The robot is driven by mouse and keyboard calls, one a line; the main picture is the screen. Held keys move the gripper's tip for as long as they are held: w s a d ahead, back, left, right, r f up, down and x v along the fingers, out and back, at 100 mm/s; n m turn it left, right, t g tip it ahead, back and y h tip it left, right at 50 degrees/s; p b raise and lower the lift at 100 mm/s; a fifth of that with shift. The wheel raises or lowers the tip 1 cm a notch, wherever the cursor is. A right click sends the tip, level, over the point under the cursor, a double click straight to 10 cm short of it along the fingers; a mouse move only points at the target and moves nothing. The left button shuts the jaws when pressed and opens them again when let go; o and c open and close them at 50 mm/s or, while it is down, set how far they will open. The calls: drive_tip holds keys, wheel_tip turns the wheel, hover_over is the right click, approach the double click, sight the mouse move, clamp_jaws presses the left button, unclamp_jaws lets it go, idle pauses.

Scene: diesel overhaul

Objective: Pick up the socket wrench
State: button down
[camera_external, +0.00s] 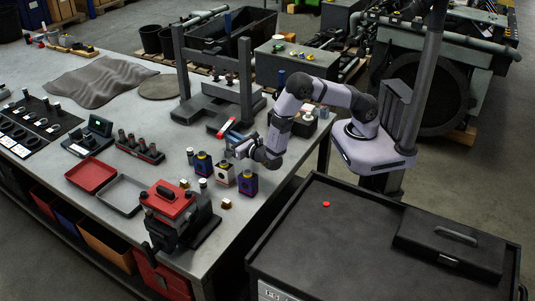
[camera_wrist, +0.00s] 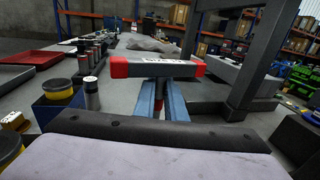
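My gripper (camera_external: 232,148) is low over the right part of the grey bench, fingers toward the press frame. A dark bar with red ends (camera_wrist: 155,68) lies crosswise just beyond the fingertips. No other clear socket wrench shows.
A black press frame (camera_external: 246,80) stands behind the gripper. Yellow-topped blue blocks (camera_external: 248,183) and small cylinders stand close in front. A red vise (camera_external: 168,200), a red tray (camera_external: 90,175) and a socket rack (camera_external: 140,149) are to the left. A black cart (camera_external: 370,235) is at the right.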

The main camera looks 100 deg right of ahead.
drive_tip(key=shift+r, duration=0.25)
drive_tip(key=shift+r+b, duration=1.15)
drive_tip(key=shift+r, duration=3.7)
